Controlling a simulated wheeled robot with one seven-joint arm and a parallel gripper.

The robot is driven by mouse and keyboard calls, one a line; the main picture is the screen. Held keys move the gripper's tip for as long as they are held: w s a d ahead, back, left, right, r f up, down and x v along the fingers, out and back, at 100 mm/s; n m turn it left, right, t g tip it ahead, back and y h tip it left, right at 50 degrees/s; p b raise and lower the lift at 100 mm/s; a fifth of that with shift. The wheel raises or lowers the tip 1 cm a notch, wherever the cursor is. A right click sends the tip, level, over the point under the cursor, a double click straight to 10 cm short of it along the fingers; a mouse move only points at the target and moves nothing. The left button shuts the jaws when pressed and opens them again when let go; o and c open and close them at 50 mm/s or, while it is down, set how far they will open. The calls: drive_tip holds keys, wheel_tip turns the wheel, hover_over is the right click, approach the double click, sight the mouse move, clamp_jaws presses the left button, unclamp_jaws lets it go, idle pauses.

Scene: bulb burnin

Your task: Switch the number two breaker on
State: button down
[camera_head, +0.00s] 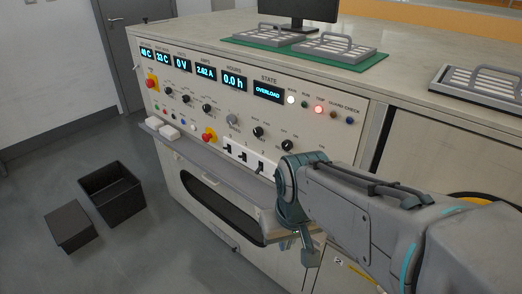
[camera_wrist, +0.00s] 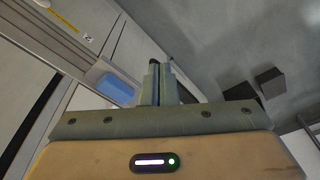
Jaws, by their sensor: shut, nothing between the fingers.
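A row of three black breakers on a white plate sits low on the front panel (camera_head: 190,125) in the head view. The middle one, the number two breaker (camera_head: 243,156), stands between the left breaker (camera_head: 228,148) and the right breaker (camera_head: 261,167). Their lever positions are too small to tell. My gripper (camera_head: 308,253) hangs below and to the right of the breakers, apart from them, in front of the cabinet. In the wrist view its fingers (camera_wrist: 160,72) are together and empty. The breakers are not seen in the wrist view.
The state display (camera_head: 268,92) reads OVERLOAD, and a red lamp (camera_head: 319,110) is lit. A shelf (camera_head: 200,155) juts out below the panel. Dark bins (camera_head: 110,190) stand on the floor at left.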

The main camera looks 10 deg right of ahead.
drive_tip(key=shift+w+d, duration=0.25)
drive_tip(key=shift+w, duration=0.1)
drive_tip(key=shift+s, duration=0.1)
drive_tip(key=w+d+f+n+g+h+b, duration=0.1)
drive_tip(key=w+d+f+n+h+b, duration=0.2)
drive_tip(key=w+f+n+h+b, duration=0.4)
drive_tip(key=w+d+f+n+g+h+b, duration=0.1)
drive_tip(key=w+d+f+n+h+b, duration=0.2)
drive_tip(key=w+f+n+h, duration=0.45)
drive_tip(key=w+a+f+n+t+h+b, duration=0.1)
drive_tip(key=w+a+f+n+t+b, duration=0.1)
drive_tip(key=w+a+n+t, duration=0.3)
drive_tip(key=w+a+f+n+t+h+b, duration=0.1)
drive_tip(key=w+a+f+n+t+b, duration=0.1)
drive_tip(key=w+a+n+t, duration=0.3)
drive_tip(key=w+a+t+b, duration=0.1)
drive_tip(key=w+a, duration=0.2)
drive_tip(key=w, duration=0.3)
drive_tip(key=shift+w+t+b, duration=0.2)
drive_tip(key=shift+t+b, duration=0.1)
